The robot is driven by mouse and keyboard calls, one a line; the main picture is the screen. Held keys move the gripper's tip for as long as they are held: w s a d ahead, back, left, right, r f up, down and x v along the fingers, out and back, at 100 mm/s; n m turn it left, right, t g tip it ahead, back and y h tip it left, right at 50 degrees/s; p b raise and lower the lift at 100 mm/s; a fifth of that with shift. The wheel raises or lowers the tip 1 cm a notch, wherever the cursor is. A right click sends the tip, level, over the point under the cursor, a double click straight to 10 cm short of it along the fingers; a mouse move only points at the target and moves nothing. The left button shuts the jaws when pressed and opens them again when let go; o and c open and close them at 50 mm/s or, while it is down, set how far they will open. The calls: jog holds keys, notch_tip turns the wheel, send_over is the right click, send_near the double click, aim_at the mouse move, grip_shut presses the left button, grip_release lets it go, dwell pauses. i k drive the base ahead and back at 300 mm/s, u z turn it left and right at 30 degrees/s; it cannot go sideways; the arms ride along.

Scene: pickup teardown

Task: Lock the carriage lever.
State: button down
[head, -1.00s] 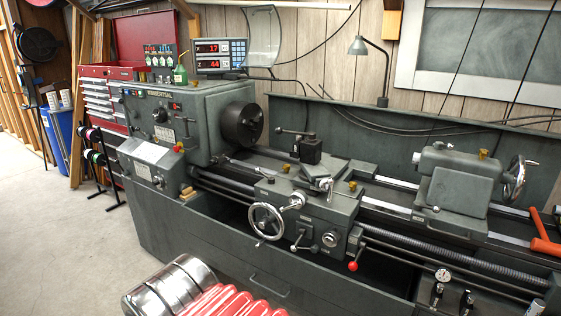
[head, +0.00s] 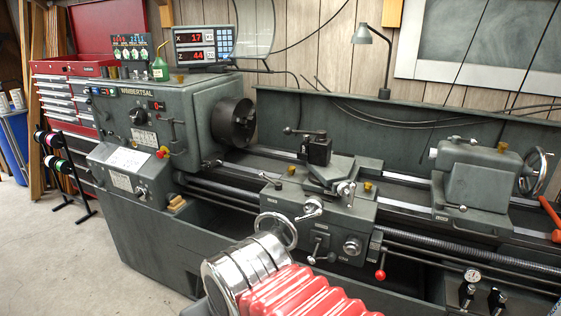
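The lathe carriage (head: 335,214) sits on the bed near the middle of the head view. Its apron carries a short lever with a dark knob (head: 317,250) and a round dial (head: 352,247). A lever with a red knob (head: 380,274) hangs down at the right of the apron. I cannot tell which one is the carriage lever. My gripper does not show.
The headstock with its chuck (head: 234,122) is at left, the tailstock (head: 473,180) at right. A toolpost (head: 317,150) stands on the carriage. A red-handled tool (head: 551,216) lies at far right.

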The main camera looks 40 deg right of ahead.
aim_at(278, 186)
jog(key=z, duration=0.15)
jog(key=i, duration=1.25)
jog(key=u, duration=0.25)
